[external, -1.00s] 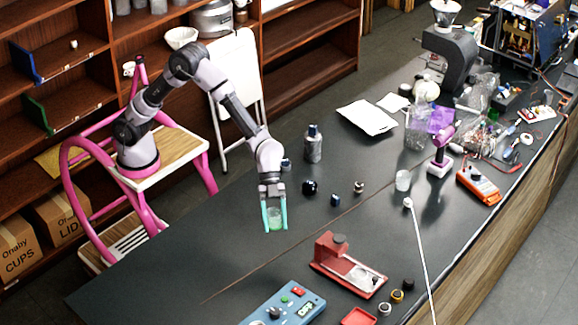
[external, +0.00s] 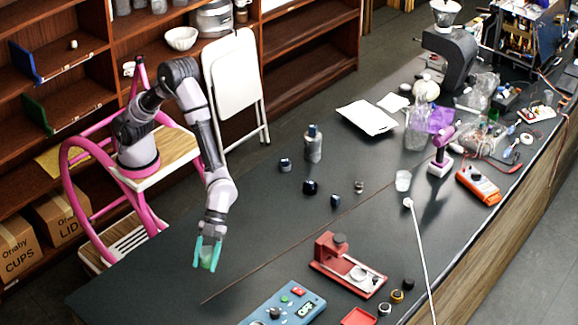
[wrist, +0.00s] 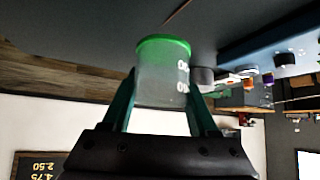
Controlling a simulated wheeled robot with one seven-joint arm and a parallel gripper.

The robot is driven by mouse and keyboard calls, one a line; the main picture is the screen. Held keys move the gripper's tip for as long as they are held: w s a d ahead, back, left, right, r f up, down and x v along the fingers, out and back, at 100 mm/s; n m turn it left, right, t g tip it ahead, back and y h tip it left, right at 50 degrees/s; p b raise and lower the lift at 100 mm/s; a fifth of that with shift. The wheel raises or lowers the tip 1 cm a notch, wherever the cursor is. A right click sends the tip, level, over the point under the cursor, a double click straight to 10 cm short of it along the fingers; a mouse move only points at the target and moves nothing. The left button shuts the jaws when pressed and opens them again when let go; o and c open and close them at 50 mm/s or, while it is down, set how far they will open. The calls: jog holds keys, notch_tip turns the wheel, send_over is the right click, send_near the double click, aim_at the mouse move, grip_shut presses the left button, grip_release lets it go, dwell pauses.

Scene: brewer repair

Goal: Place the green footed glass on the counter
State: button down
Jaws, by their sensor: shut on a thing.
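My gripper (external: 208,256) is over the near left part of the dark counter (external: 160,272), its two teal fingers pointing down. It is shut on the green footed glass (external: 206,263), which shows as a small pale green shape between the fingers. In the wrist view the glass (wrist: 162,80) is a clear cup with a bright green end and white marks on its side, with a finger on either side. I cannot tell whether the glass touches the counter.
A blue control box (external: 285,305) and a red device (external: 345,268) stand to the right. Small dark parts (external: 310,187) and a grey bottle (external: 313,145) stand farther back. A thin brown line (external: 270,262) crosses the counter. The counter around my gripper is clear.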

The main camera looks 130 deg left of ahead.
notch_tip(320, 180, down, 10)
jog(key=shift+f, duration=0.15)
dwell(0.3)
jog(key=shift+f, duration=0.1)
jog(key=shift+c, duration=0.8)
grip_release()
